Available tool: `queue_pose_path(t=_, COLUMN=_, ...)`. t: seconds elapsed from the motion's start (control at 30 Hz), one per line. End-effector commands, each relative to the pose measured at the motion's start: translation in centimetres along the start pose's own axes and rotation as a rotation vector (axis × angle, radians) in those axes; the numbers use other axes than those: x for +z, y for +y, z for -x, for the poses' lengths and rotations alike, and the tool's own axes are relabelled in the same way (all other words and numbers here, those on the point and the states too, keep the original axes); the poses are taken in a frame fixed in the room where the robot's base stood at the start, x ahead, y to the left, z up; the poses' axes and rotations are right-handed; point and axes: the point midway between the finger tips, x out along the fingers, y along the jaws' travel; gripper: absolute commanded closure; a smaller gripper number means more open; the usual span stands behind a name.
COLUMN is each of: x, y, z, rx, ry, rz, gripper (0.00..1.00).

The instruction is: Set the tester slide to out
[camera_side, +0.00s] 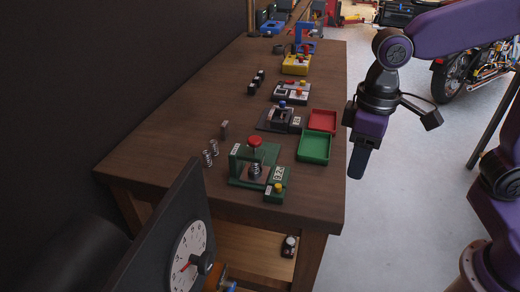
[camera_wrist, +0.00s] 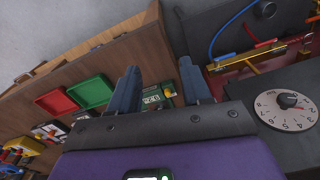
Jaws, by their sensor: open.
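A green fixture (camera_side: 236,167) stands near the front of the bench, with a red knob (camera_side: 255,141), a coil spring (camera_side: 256,170) and a yellow button (camera_side: 279,187). It looks like a spring tester, but no readable label confirms this. I cannot make out its slide or the slide's position. My gripper (camera_side: 357,165) hangs past the bench's right edge, right of the green fixture and apart from it. In the wrist view my gripper (camera_wrist: 158,85) has its fingers spread and nothing between them; part of the green fixture (camera_wrist: 152,97) shows beyond.
Green (camera_side: 314,148) and red (camera_side: 322,121) trays lie beside the fixture. A grey unit with a blue knob (camera_side: 281,115) and a yellow unit (camera_side: 296,64) stand farther back. Loose springs (camera_side: 209,156) lie left. A dial panel (camera_side: 188,255) rises in front.

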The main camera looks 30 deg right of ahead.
Motion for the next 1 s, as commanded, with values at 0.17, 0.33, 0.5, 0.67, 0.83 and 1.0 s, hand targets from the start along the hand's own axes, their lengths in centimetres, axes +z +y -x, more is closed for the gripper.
queue_pose_path(t=0.17, x=-7.2, y=0.8, z=1.5, rx=0.004, ry=-0.004, rz=-0.239, gripper=0.52)
queue_pose_path(t=0.33, x=-13.2, y=2.3, z=2.5, rx=0.007, ry=-0.007, rz=-0.467, gripper=0.52)
queue_pose_path(t=0.5, x=-18.4, y=4.4, z=3.1, rx=0.011, ry=-0.010, rz=-0.694, gripper=0.52)
queue_pose_path(t=0.67, x=-22.3, y=6.8, z=3.3, rx=0.014, ry=-0.012, rz=-0.895, gripper=0.52)
queue_pose_path(t=0.83, x=-24.5, y=8.7, z=3.4, rx=0.016, ry=-0.013, rz=-1.042, gripper=0.52)
queue_pose_path(t=1.0, x=-25.1, y=9.4, z=3.2, rx=0.017, ry=-0.013, rz=-1.099, gripper=0.52)
